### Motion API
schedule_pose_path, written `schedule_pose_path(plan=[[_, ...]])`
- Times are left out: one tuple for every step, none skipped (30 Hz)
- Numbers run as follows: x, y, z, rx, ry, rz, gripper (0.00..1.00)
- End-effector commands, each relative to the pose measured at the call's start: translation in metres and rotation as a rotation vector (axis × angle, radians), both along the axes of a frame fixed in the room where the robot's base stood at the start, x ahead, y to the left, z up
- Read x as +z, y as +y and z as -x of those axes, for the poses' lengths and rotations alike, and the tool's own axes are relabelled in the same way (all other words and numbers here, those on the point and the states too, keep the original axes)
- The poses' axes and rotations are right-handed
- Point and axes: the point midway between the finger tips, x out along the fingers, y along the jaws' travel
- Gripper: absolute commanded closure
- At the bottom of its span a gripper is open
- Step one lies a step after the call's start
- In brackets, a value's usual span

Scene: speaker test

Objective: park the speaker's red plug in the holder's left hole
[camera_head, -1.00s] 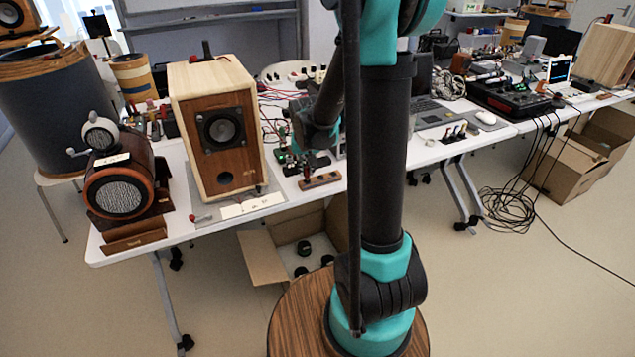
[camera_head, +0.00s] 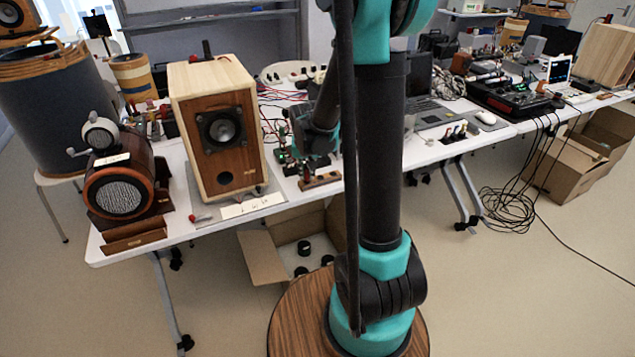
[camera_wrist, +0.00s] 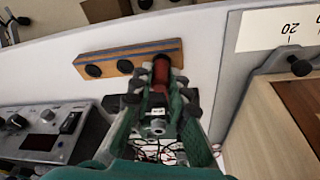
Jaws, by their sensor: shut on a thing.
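My gripper (camera_wrist: 160,80) is shut on the red plug (camera_wrist: 160,72) in the wrist view, with a green finger on each side. A grey part with a white label and a metal end lies behind the red part. The wooden holder (camera_wrist: 110,57) lies just beyond the fingertips; two dark round holes show, and the plug covers the holder's right end in this picture. I cannot tell whether its tip is inside a hole. In the head view the holder (camera_head: 320,181) is at the table's front edge, right of the wooden speaker (camera_head: 215,125). My gripper (camera_head: 308,158) is partly hidden there.
A white scale card (camera_head: 245,206) lies in front of the speaker. A small red-ended item (camera_head: 200,218) lies to its left. Instruments with knobs (camera_wrist: 45,130) stand at the left in the wrist view. An open cardboard box (camera_head: 265,255) is below the table.

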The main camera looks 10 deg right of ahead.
Motion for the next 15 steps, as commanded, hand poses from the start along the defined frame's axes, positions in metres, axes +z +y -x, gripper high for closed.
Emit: schedule_pose_path(plan=[[-0.0009,0.0000,0.0000,0.000,0.000,0.000,1.00],[-0.0014,0.0000,0.0000,0.000,0.000,0.000,1.00],[-0.0017,0.0000,0.0001,0.000,0.000,0.000,0.83],[-0.0016,0.0000,0.0000,0.000,0.000,0.000,0.79],[-0.0015,0.0000,0.0001,0.000,0.000,0.000,0.76],[-0.0015,0.0000,0.0000,0.000,0.000,0.000,0.71],[-0.0015,0.0000,0.0000,0.000,0.000,0.000,0.67],[-0.0015,0.0000,0.0000,0.000,0.000,0.000,0.63],[-0.0015,0.0000,0.0000,0.000,0.000,0.000,0.60],[-0.0015,0.0000,0.0000,0.000,0.000,0.000,0.60],[-0.0015,0.0000,0.0000,0.000,0.000,0.000,0.60],[-0.0015,0.0000,0.0000,0.000,0.000,0.000,0.60],[-0.0015,0.0000,0.0000,0.000,0.000,0.000,0.60],[-0.0015,0.0000,0.0000,0.000,0.000,0.000,0.60],[-0.0015,0.0000,0.0000,0.000,0.000,0.000,0.60]])
